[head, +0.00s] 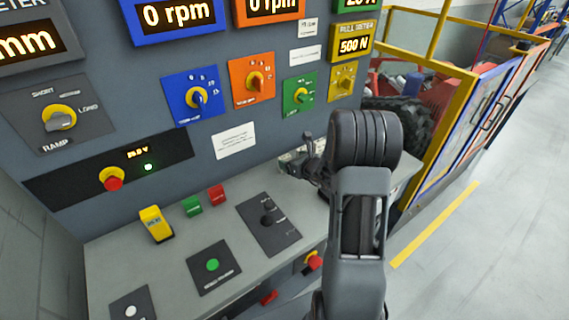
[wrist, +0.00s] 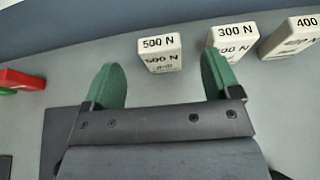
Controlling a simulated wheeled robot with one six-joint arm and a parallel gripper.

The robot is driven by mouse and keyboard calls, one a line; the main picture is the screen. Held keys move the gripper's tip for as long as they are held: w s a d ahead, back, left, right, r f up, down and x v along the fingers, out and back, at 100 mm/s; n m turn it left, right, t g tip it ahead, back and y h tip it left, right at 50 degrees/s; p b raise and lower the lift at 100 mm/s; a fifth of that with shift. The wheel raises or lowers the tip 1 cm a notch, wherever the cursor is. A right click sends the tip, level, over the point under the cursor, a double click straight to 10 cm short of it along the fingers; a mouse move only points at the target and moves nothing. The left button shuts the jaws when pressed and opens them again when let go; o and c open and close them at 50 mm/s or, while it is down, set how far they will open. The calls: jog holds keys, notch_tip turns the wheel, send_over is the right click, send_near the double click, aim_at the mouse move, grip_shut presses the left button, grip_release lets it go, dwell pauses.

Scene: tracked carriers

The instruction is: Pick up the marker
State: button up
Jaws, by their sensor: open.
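Several white blocks with force labels stand on the grey console shelf; which one is the marker I cannot tell. In the wrist view the 500 N block (wrist: 160,54) stands upright ahead of the gap between my green fingers, apart from both. The 300 N block (wrist: 236,42) is beyond the right finger, and a block marked 400 (wrist: 292,38) is at the upper right. My gripper (wrist: 162,66) is open and empty. In the head view my gripper (head: 296,153) is over the back of the shelf, and my arm hides most of the white blocks.
A red block (head: 217,194), a green block (head: 192,206) and a yellow block (head: 156,224) stand left on the shelf (head: 120,258). A dark control plate (head: 268,223) lies nearer. The upright panel (head: 260,137) with knobs rises behind.

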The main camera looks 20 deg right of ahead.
aim_at(284, 156)
jog(key=shift+p+x, duration=0.75)
jog(key=shift+x, duration=2.1)
jog(key=shift+a, duration=0.1)
jog(key=shift+c, duration=0.4)
jog(key=c, duration=0.9)
jog(key=shift+c, duration=0.2)
jog(key=shift+r, duration=0.15)
